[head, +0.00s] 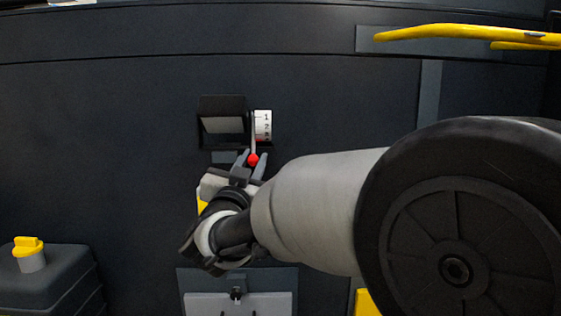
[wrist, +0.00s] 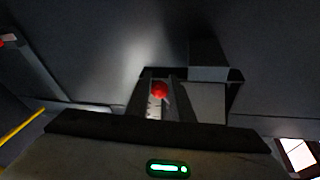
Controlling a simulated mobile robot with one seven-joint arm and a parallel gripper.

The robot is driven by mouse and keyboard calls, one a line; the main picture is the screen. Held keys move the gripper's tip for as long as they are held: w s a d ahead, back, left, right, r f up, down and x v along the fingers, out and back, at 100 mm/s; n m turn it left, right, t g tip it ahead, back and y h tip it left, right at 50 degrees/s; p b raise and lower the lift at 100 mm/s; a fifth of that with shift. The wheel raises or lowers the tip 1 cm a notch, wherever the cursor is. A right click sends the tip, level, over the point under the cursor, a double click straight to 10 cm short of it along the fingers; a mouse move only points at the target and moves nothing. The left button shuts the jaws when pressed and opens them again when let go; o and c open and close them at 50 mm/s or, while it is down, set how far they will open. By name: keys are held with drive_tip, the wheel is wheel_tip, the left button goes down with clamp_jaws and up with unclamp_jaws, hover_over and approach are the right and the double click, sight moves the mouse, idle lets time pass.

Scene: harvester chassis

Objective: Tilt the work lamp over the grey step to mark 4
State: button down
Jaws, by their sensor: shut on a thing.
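The work lamp (head: 222,122) is a dark hooded box with a pale face on the dark panel. A white scale plate (head: 263,122) stands at its right, with 1 and 2 readable and a lower figure partly hidden. A thin lever ends in a red knob (head: 252,160) below the plate. My gripper (head: 252,165) is shut on the red knob, which also shows between the fingers in the wrist view (wrist: 159,90). The lamp's exact mark is too small to tell. The grey step (head: 238,302) is below, at the bottom edge.
A yellow handrail (head: 460,34) crosses the upper right. A dark tank (head: 50,280) with a yellow cap (head: 28,246) stands at lower left. My arm covers much of the right side. The panel left of the lamp is clear.

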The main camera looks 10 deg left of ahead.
drive_tip(key=shift+w+d+f, duration=0.1)
drive_tip(key=c, duration=1.6)
unclamp_jaws()
drive_tip(key=shift+w, duration=0.1)
drive_tip(key=shift+o, duration=0.2)
drive_tip(key=shift+s, duration=0.2)
drive_tip(key=v, duration=1.7)
drive_tip(key=shift+p, duration=0.45)
drive_tip(key=shift+s, duration=0.1)
